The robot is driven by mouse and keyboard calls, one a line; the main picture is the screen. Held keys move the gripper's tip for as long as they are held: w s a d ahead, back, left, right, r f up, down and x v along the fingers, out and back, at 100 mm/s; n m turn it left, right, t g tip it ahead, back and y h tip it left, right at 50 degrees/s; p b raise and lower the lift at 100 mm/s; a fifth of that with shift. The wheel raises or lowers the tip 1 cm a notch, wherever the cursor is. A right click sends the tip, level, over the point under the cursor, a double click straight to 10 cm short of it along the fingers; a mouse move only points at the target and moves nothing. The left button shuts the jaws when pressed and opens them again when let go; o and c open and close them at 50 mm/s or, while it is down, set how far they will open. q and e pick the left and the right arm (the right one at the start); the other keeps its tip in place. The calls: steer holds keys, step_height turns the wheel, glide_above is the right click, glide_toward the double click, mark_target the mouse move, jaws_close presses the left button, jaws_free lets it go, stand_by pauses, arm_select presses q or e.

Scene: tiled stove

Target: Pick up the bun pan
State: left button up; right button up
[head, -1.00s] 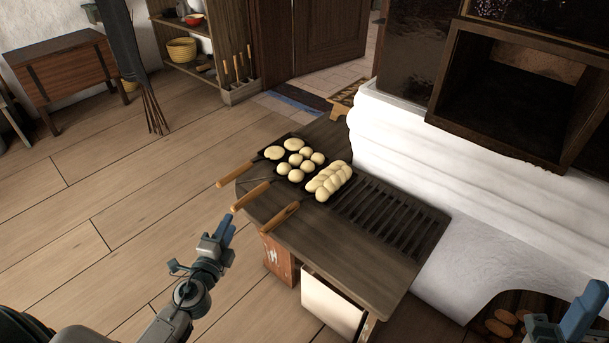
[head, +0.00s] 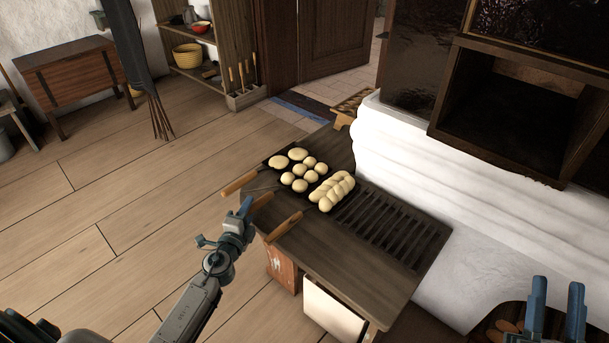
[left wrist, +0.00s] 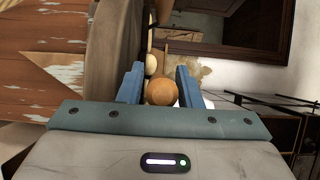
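The bun pan (head: 286,174) is the dark middle pan on the wooden counter, filled with several small round buns (head: 300,172). Its wooden handle (head: 263,200) points toward the front left and is partly hidden by my left gripper (head: 241,209). In the left wrist view, the round handle end (left wrist: 160,92) lies between the two blue fingers of that open gripper (left wrist: 160,84). Whether the fingers touch it is unclear. My right gripper (head: 556,300) is open and empty at the lower right, away from the pans.
A pan with flat round breads is on the left, its handle (head: 240,183) close by. A braided loaf (head: 332,191) on another pan, with its handle (head: 285,227), is on the right. A slotted grate (head: 390,230) and white stove (head: 430,170) lie beyond. The counter's front (head: 335,270) is clear.

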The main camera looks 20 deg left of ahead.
arm_select(q)
steer(key=shift+w, duration=0.3)
jaws_close()
steer(key=shift+r, duration=0.1)
